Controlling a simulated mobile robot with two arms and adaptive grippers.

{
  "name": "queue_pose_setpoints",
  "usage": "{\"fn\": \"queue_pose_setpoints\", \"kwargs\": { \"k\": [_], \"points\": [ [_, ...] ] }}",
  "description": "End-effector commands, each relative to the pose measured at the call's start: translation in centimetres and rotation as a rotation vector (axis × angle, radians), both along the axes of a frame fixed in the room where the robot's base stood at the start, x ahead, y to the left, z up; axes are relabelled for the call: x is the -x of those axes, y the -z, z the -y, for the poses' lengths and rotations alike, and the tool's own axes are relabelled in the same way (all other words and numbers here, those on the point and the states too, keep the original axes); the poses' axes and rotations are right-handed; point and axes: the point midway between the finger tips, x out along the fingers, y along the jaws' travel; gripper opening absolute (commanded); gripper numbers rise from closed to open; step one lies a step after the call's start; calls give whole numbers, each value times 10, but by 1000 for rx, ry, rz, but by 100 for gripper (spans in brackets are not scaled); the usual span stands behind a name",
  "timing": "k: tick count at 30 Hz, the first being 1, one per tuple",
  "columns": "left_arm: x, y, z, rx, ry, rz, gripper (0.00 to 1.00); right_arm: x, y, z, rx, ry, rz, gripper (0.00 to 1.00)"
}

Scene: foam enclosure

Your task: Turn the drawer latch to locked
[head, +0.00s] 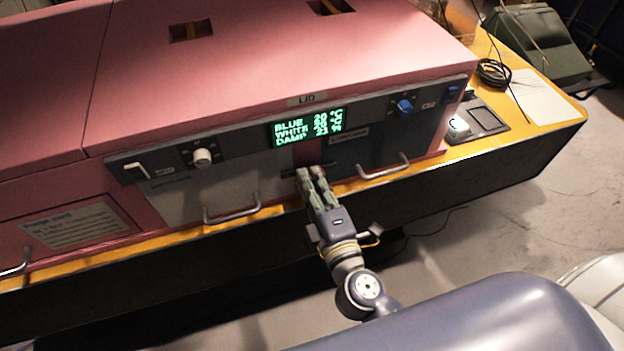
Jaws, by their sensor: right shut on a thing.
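The drawer latch (289,172) is a small dark bar in the gap between a white drawer front (180,199) and a dark blue drawer front (350,157). Only its ends show; the middle is hidden behind my fingers, and I cannot tell its exact turn, though the visible part looks roughly crosswise. My right gripper (311,174) reaches up from below with its fingers at the latch, shut on it. My left gripper is not in the head view.
Bar handles stand out on the white drawer (232,214) and blue drawer (383,170). Above is a grey panel with a lit display (308,127), a white knob (203,158) and a blue knob (404,106). A yellow ledge (270,211) runs below; open floor lies in front.

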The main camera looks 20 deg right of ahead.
Motion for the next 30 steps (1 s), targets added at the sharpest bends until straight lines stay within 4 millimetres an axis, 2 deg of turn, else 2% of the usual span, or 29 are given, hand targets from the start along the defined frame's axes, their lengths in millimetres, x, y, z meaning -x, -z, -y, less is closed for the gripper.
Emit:
{"fn": "queue_pose_setpoints", "kwargs": {
  "k": [9, 24, 25, 27, 30],
  "points": [
    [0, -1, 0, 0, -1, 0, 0, -1, -1, 0, 108, 1, 8, 0],
    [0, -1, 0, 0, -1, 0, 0, -1, -1, 0, 129, 0, 8, 0],
    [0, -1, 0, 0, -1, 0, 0, -1, -1, 0, 129, 0, 8, 12],
    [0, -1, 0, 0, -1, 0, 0, -1, -1, 0, 128, 0, 8, 28],
    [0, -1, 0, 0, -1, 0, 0, -1, 0, 0, 127, 0, 7, 30]
  ]
}}
